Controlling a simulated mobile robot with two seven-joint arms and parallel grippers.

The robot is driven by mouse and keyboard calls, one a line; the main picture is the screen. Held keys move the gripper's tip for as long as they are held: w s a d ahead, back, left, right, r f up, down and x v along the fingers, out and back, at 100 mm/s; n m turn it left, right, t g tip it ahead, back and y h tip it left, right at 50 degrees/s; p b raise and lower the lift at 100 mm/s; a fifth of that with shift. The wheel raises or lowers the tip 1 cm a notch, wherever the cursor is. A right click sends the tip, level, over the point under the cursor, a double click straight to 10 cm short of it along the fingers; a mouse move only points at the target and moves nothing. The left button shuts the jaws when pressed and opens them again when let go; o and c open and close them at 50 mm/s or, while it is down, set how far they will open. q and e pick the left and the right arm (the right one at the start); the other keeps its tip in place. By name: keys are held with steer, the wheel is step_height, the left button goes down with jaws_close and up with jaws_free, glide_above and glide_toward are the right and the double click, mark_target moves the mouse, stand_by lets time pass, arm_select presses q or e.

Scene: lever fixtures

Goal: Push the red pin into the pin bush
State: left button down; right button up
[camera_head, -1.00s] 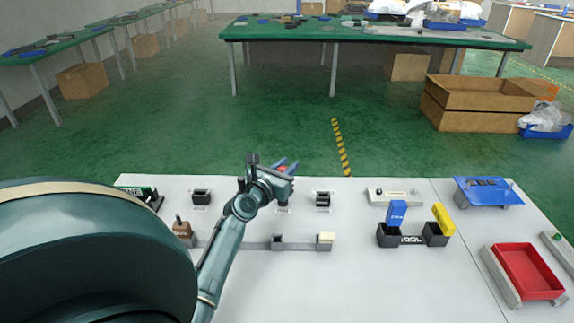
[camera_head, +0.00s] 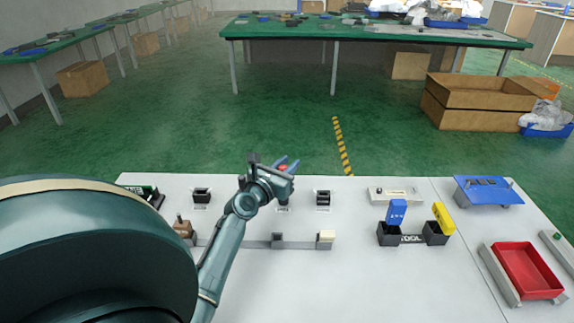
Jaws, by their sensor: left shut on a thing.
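My left gripper (camera_head: 287,170) is over the back edge of the white table, between two black slotted blocks. It is shut on a small red thing, which looks like the red pin (camera_head: 283,168); only a little red shows between the blue-grey fingers. The gripper and wrist hide the fixture behind or below them, so I cannot make out the pin bush or whether the pin is in it. My right gripper is not in view.
A black block (camera_head: 201,195) stands left of the gripper and another black block (camera_head: 323,198) right of it. A slide rail (camera_head: 300,246) lies in front. A tool holder (camera_head: 388,236), a blue fixture (camera_head: 487,192) and a red tray (camera_head: 528,270) stand at the right.

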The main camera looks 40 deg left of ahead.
arm_select(q)
steer(key=shift+p, duration=0.3)
stand_by(0.7)
steer(key=shift+f, duration=0.2)
steer(key=shift+f+b, duration=0.3)
steer(key=shift+b, duration=0.15)
steer(key=shift+f+b, duration=0.9)
steer(key=shift+f, duration=0.15)
steer(key=shift+f+b, duration=0.5)
steer(key=shift+f, duration=0.15)
steer(key=c, duration=1.1)
jaws_free()
steer(key=shift+c, duration=0.2)
